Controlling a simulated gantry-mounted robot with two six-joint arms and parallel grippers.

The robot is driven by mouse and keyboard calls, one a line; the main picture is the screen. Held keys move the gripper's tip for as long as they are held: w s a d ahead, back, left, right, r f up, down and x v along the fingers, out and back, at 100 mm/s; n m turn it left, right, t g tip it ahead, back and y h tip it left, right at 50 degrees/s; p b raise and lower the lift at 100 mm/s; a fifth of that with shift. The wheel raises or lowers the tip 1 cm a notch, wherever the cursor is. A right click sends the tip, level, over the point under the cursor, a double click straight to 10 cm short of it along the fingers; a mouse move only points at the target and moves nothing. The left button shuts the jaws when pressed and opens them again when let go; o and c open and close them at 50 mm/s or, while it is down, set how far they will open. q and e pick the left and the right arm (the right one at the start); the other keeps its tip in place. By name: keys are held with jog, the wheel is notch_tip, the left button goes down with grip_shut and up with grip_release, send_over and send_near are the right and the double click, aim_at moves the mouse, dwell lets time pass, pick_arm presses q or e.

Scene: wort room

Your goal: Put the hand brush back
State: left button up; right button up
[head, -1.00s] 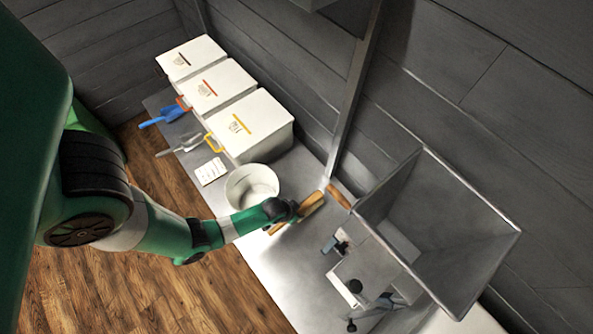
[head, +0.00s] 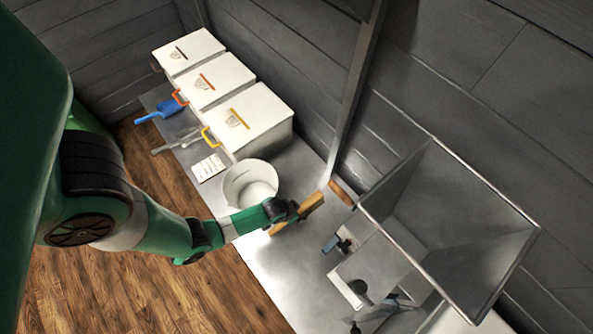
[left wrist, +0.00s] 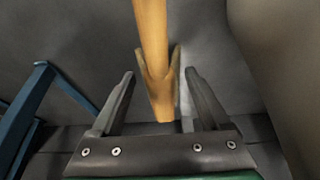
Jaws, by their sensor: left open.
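A wooden piece with a tan, handle-like length (head: 311,203), which looks like the hand brush, lies by the steel bench beside the white bucket. In the left wrist view its pale wooden handle (left wrist: 151,35) runs down between my fingers, with a darker forked brown part around its lower end; I cannot tell what that part is. My left gripper (head: 291,211) is at this piece, partly covering it in the head view. Its two fingers (left wrist: 158,90) are open, one on each side of the wood, with gaps showing. My right gripper is not in view.
The white bucket (head: 239,180) stands close to my left gripper. A brown wooden piece (head: 342,193) is by the wall post. A steel hopper (head: 450,215) rises at the right above a mill. Three white bins (head: 262,140), a blue scoop (head: 168,106) and a label card (head: 208,168) are farther back.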

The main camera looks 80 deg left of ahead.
pick_arm(q)
jog(key=p+v, duration=0.6)
jog(key=v, duration=0.5)
jog(key=shift+r+p, duration=0.3)
